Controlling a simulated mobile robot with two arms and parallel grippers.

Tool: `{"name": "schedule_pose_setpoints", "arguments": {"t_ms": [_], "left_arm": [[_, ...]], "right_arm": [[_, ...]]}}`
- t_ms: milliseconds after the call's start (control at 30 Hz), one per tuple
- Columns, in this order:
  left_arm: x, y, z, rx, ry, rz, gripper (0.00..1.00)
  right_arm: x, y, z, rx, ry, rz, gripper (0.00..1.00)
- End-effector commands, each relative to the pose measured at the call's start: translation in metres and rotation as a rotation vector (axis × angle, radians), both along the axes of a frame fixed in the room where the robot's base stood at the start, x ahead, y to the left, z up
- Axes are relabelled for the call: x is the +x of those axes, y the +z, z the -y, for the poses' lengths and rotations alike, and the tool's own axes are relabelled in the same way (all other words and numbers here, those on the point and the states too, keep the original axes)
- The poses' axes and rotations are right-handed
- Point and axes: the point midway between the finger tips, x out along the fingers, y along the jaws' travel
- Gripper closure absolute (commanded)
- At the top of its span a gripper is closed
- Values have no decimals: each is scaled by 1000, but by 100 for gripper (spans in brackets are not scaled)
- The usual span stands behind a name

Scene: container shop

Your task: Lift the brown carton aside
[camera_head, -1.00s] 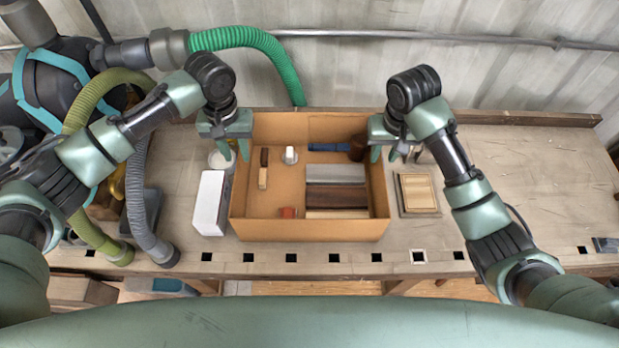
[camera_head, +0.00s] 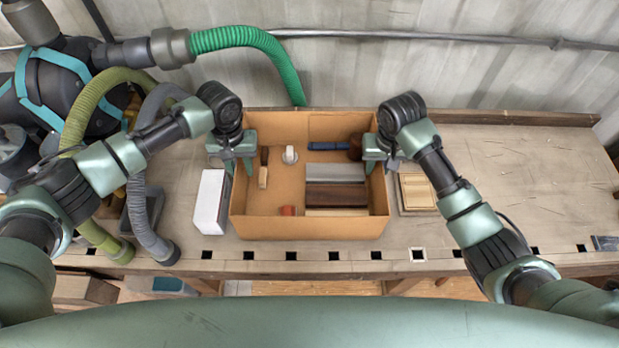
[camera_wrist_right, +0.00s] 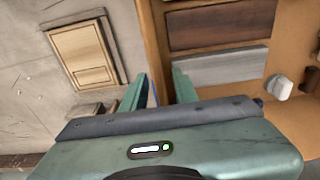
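The brown carton (camera_head: 310,229) stands open-topped on the workbench, holding several blocks and small items. My left gripper (camera_head: 239,168) is at its left wall, with one finger outside and one inside. It looks open. My right gripper (camera_head: 378,166) is at the right wall. In the right wrist view my right gripper (camera_wrist_right: 158,88) is open, its fingers on either side of the carton's wall (camera_wrist_right: 152,40), with a visible gap between them. Whether either gripper touches the wall is unclear.
A white box (camera_head: 210,203) stands close to the carton's left side. A framed wooden panel (camera_head: 417,193) lies close to its right. Hoses (camera_head: 150,215) and a dark machine (camera_head: 75,85) crowd the left. The workbench (camera_head: 530,180) is largely clear at the right.

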Motion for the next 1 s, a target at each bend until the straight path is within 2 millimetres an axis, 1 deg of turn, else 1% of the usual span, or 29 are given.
{"name": "schedule_pose_setpoints", "arguments": {"t_ms": [100, 367, 400, 467, 500, 1000], "left_arm": [[0, -5, 0, 0, -1, 0, 71], [0, -5, 0, 0, -1, 0, 71], [0, -5, 0, 0, -1, 0, 82], [0, -5, 0, 0, -1, 0, 99], [0, -5, 0, 0, -1, 0, 100], [0, -5, 0, 0, -1, 1, 100]], "right_arm": [[1, -5, 0, 0, 0, 0, 71], [1, -5, 0, 0, 0, 1, 71], [1, -5, 0, 0, 0, 1, 82], [1, -5, 0, 0, 0, 1, 99], [1, -5, 0, 0, 0, 1, 100], [1, -5, 0, 0, 0, 1, 100]]}}
